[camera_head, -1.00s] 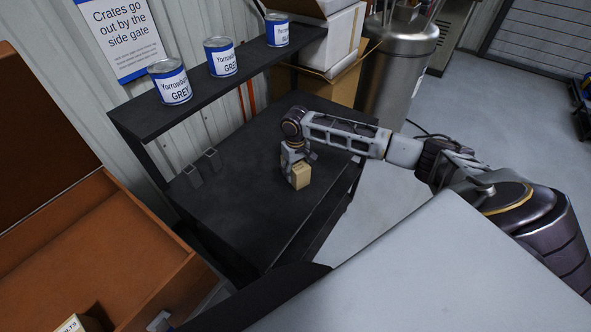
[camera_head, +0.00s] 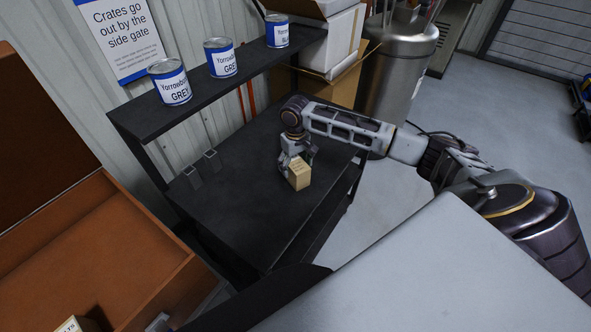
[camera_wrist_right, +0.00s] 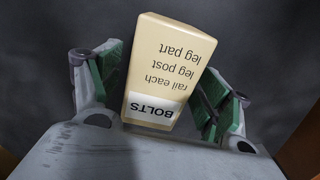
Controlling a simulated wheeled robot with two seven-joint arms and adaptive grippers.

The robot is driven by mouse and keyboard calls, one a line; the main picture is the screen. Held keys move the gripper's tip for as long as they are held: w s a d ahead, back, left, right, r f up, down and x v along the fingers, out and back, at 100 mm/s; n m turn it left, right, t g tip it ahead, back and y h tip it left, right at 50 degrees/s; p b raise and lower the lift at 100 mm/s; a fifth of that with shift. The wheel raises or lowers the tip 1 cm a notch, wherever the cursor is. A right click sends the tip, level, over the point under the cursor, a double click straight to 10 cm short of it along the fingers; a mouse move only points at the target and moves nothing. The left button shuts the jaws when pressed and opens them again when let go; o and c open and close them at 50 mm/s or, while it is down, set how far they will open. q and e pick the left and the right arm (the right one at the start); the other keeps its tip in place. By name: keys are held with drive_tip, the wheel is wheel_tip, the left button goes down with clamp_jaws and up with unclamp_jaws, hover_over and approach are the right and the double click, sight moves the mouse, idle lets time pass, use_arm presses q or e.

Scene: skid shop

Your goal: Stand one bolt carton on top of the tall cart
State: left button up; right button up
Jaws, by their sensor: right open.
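A tan bolt carton (camera_head: 300,175) stands on the dark top of the tall cart (camera_head: 235,215). In the right wrist view the carton (camera_wrist_right: 172,62) shows its "BOLTS" label and lies between the green finger pads. My right gripper (camera_head: 298,158) is at the carton, with its fingers open on both sides; in the right wrist view the gripper (camera_wrist_right: 160,90) has a gap at the pads. Another carton (camera_head: 76,325) shows partly in the brown open case (camera_head: 150,245) at lower left. My left gripper is not in view.
Several blue and white cans, one of them at left (camera_head: 170,82), stand on the cart's raised shelf (camera_head: 190,108). Cardboard boxes (camera_head: 340,45) and a metal tank (camera_head: 400,70) stand behind. The cart top is mostly clear around the carton.

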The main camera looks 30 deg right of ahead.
wheel_tip(320, 180, up, 8)
drive_tip(key=shift+r+b, duration=0.2)
drive_tip(key=shift+b, duration=0.1)
drive_tip(key=shift+a+f, duration=0.1)
idle(0.8)
